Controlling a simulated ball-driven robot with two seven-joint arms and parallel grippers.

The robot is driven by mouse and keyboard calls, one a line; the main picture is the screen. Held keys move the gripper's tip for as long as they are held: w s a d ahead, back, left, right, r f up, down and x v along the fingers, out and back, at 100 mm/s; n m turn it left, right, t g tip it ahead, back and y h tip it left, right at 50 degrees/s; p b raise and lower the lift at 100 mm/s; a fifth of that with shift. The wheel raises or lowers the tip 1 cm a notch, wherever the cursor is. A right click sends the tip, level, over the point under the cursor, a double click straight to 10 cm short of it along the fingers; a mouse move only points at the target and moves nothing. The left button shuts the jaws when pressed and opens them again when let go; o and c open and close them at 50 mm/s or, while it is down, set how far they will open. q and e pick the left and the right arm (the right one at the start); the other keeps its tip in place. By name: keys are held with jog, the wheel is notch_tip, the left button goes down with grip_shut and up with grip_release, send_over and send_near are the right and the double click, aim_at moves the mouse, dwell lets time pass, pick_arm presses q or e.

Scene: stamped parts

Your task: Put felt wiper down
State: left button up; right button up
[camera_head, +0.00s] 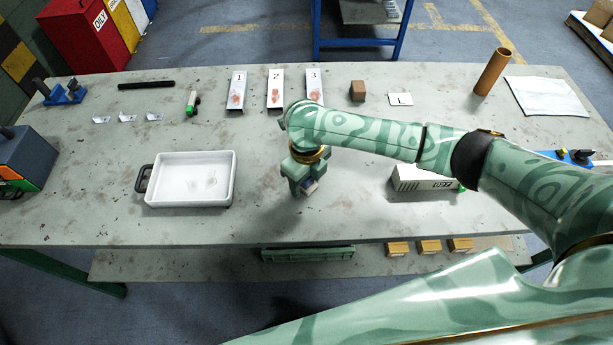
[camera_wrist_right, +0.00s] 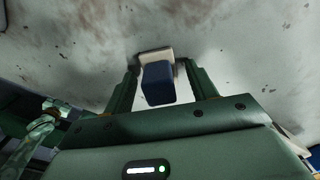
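The felt wiper (camera_wrist_right: 158,84) is a small block with a dark blue body and a cream-white felt end. In the right wrist view it sits between the two green fingers of my right gripper (camera_wrist_right: 160,72), which look closed on its sides. In the head view my right gripper (camera_head: 308,186) points down over the middle front of the table, and a bit of the wiper (camera_head: 311,188) shows between its fingertips. The wiper is low over the tabletop; I cannot tell whether it touches it. My left gripper is not in view.
A white tray (camera_head: 161,199) stands left of the gripper on the worn grey table (camera_head: 265,220). Numbered plates 1 (camera_head: 238,80), 2 (camera_head: 275,77) and 3 (camera_head: 314,77) lie behind. A white box (camera_head: 408,183) is at right under my arm. The tabletop around the gripper is clear.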

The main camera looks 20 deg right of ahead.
notch_tip(320, 180, up, 12)
jog(key=p, duration=0.5)
jog(key=shift+r, duration=0.2)
